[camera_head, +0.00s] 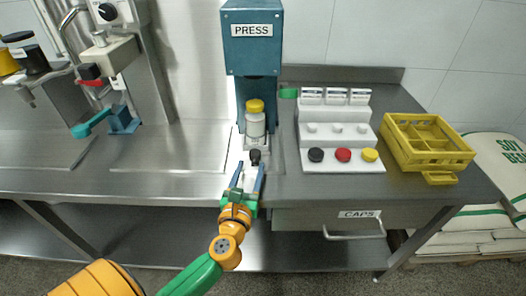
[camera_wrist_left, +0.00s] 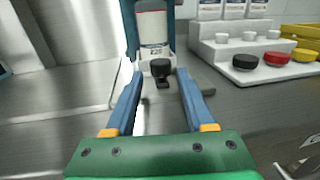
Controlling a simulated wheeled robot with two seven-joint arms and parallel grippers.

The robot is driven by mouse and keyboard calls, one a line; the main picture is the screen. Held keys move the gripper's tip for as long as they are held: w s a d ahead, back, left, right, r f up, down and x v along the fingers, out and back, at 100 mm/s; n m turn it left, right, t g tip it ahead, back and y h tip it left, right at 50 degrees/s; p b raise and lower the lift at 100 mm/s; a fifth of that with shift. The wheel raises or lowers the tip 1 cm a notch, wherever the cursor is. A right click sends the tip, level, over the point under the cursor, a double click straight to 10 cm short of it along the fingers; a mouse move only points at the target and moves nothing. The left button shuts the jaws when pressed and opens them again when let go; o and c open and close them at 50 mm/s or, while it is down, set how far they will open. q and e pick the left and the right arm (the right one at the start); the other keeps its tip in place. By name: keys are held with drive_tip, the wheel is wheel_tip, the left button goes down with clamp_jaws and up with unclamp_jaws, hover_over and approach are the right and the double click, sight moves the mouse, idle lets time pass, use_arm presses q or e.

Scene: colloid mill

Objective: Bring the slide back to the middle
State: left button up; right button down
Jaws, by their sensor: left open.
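The slide (camera_head: 252,143) is a pale plate low at the front of the blue press (camera_head: 253,45), with a black knob (camera_head: 255,157) on its front end. The knob also shows in the left wrist view (camera_wrist_left: 161,69). A white bottle (camera_head: 255,122) with a yellow cap stands upright on the slide below the press head. It hides part of the slide. My left gripper (camera_head: 250,170) is open, its blue fingers pointing at the knob. In the left wrist view the knob appears between the fingertips; contact cannot be told. My right gripper is out of view.
A stepped white stand (camera_head: 340,150) with black, red and yellow caps is right of the press. A yellow crate (camera_head: 425,145) stands farther right. A drawer labelled CAPS (camera_head: 335,219) hangs below. At left is a mill with a blue-green handle (camera_head: 92,123). The steel counter between is clear.

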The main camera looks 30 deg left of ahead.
sight(254, 158)
use_arm(q)
drive_tip(key=x, duration=0.6)
drive_tip(key=shift+w+a, duration=0.15)
drive_tip(key=shift+w, duration=0.15)
clamp_jaws()
idle(0.9)
